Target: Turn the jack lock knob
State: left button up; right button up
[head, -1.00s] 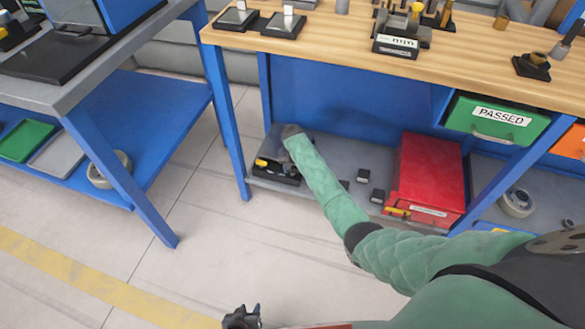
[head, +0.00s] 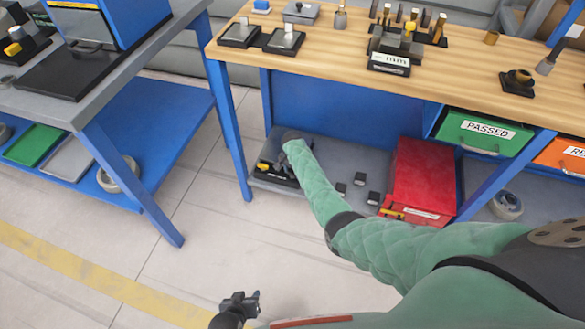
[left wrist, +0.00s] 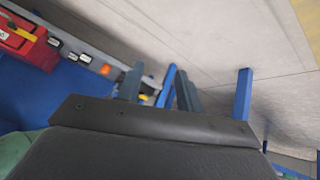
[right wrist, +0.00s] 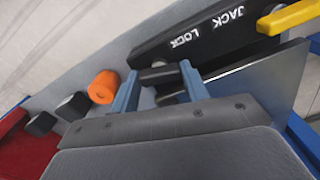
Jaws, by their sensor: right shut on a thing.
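The jack lock (right wrist: 215,30) is a black block with white "JACK LOCK" lettering and a yellow lever (right wrist: 290,17). In the head view it is a small dark unit (head: 272,174) on the bench's lower shelf, partly covered by my right arm's end. My right gripper (right wrist: 158,75) is shut on a dark cylindrical knob (right wrist: 160,75) beside the lettered block. The knob's turn angle cannot be read. My left gripper (head: 245,302) is low in the head view, over the floor and away from the bench. Its fingers (left wrist: 160,80) are apart with nothing held between them.
An orange cylinder (right wrist: 103,87) and small dark blocks (head: 357,183) lie on the shelf near a red box (head: 425,172). A blue bench leg (head: 230,130) stands left of the jack lock. The floor (head: 190,265) in front is clear.

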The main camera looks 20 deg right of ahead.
jog(key=m+p, duration=0.2)
jog(key=m, duration=0.4)
jog(key=shift+r, duration=0.15)
jog(key=shift+m+p, duration=0.35)
jog(key=shift+m, duration=1.65)
jog(key=m, duration=0.2)
jog(key=shift+m, duration=0.4)
pick_arm(q)
notch_tip(320, 180, up, 14)
jog(key=g, duration=0.1)
jog(key=shift+a+f, duration=0.15)
jog(key=shift+f, duration=0.1)
pick_arm(e)
jog(key=shift+m, duration=0.5)
pick_arm(q)
jog(key=shift+f, duration=0.15)
pick_arm(e)
jog(key=shift+d, duration=0.1)
pick_arm(q)
jog(key=shift+w, duration=0.1)
pick_arm(e)
jog(key=o, duration=0.8)
pick_arm(q)
jog(key=shift+r, duration=0.2)
pick_arm(e)
jog(key=shift+o, duration=0.9)
jog(key=shift+w, duration=0.1)
